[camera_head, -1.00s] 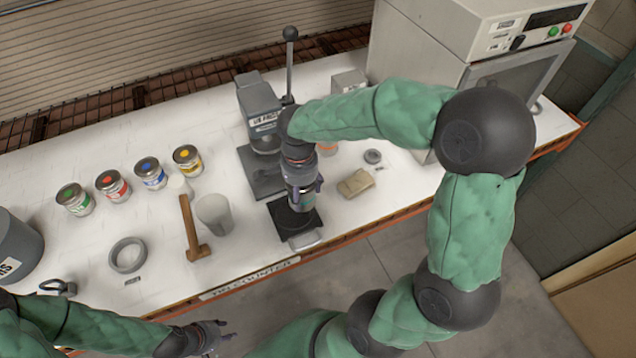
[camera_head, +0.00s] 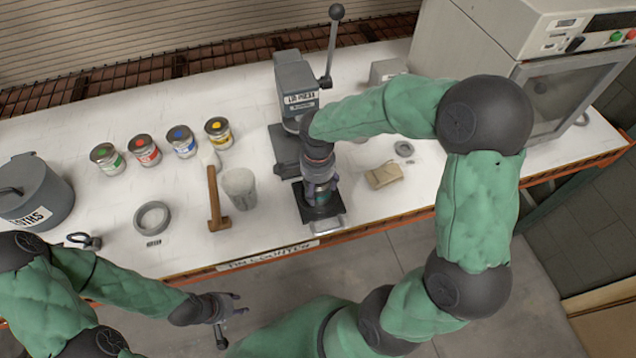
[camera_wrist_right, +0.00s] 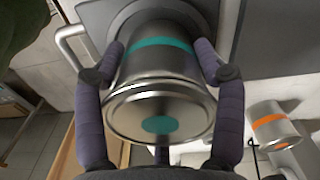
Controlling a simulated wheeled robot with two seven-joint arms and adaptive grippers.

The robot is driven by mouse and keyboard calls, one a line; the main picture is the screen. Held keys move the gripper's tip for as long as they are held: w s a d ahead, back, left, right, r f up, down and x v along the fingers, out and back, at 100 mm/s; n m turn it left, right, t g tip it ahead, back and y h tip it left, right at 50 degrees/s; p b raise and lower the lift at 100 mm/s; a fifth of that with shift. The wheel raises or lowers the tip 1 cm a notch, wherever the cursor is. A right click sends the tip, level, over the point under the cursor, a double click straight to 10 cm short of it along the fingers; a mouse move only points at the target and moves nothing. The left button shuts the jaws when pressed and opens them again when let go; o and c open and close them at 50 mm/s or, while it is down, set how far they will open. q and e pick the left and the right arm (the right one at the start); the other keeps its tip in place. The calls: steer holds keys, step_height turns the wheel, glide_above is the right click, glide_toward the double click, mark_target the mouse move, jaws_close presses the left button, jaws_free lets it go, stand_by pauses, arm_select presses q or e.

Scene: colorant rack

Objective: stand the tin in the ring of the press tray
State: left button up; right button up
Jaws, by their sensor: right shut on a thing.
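The tin (camera_wrist_right: 160,75) is metal with a teal band and a teal spot on its near end. My right gripper (camera_head: 321,196) is shut on it, with a finger on each side in the right wrist view (camera_wrist_right: 165,65). The press tray (camera_head: 333,212) is a dark plate with a pale handle at the bench's front edge. A grey ring (camera_wrist_right: 208,12) shows behind the tin's far end. The tin is over the tray at the ring; I cannot tell whether it touches the bottom. My left gripper (camera_head: 229,315) is empty and open in front of the bench.
The press (camera_head: 296,85) with its upright lever stands behind the tray. An orange-banded tin (camera_wrist_right: 272,125) stands nearby. Several colour tins (camera_head: 180,142) stand further left.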

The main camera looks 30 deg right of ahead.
steer(key=shift+f, duration=0.1)
steer(key=o, duration=1.3)
steer(key=shift+o, duration=0.2)
steer(key=shift+r, duration=0.25)
step_height(320, 180, up, 12)
steer(key=shift+f+p, duration=0.15)
steer(key=shift+p, duration=0.95)
